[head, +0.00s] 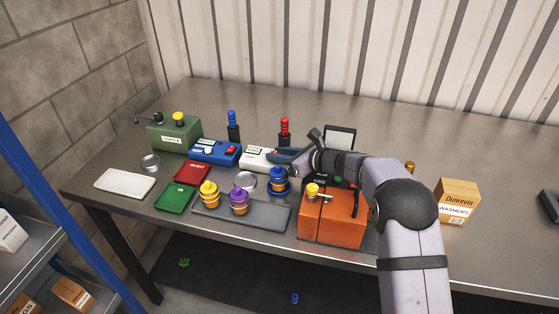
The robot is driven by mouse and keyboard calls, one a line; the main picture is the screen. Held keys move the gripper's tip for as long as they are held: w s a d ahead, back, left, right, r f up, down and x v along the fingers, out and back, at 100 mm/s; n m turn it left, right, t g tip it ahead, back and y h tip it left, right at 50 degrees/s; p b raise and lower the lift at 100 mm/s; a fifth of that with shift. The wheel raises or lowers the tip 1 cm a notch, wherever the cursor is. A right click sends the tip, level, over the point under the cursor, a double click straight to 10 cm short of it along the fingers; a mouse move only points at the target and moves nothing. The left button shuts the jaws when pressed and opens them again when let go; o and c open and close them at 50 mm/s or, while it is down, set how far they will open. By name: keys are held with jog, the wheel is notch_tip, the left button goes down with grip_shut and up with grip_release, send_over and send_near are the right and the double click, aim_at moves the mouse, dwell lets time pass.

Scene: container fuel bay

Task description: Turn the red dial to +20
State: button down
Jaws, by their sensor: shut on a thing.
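My gripper (288,156) reaches in from the right, low over the right end of a white box (257,157) with a small dark display. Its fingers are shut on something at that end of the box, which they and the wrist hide. I cannot make out a red dial there or read any setting. To the left, a blue box (214,151) carries a display, a white part and a small red part. The red part is too small to tell as a dial.
Red (285,132) and blue (234,126) topped posts stand behind the boxes. In front are a grey tray (268,219) with yellow and purple topped pieces, a blue-topped piece (279,182), and an orange box (330,222) under my arm.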

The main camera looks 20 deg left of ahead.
jog(key=shift+r+m+t, duration=0.1)
jog(key=shift+m+t, duration=0.2)
jog(key=shift+t, duration=0.1)
jog(key=c, duration=1.5)
grip_release()
jog(key=shift+w+r+g+p, duration=0.1)
jog(key=shift+g+p, duration=0.2)
jog(key=shift+p, duration=0.55)
jog(key=shift+n+g+p, duration=0.3)
jog(key=shift+n+p, duration=0.15)
jog(key=shift+n, duration=0.05)
jog(key=shift+n+g+y+p, duration=0.3)
jog(key=shift+p, duration=0.25)
jog(key=shift+w+d+n+g+p, duration=0.1)
jog(key=shift+d+n+g+p, duration=0.05)
jog(key=shift+n+g+p, duration=0.2)
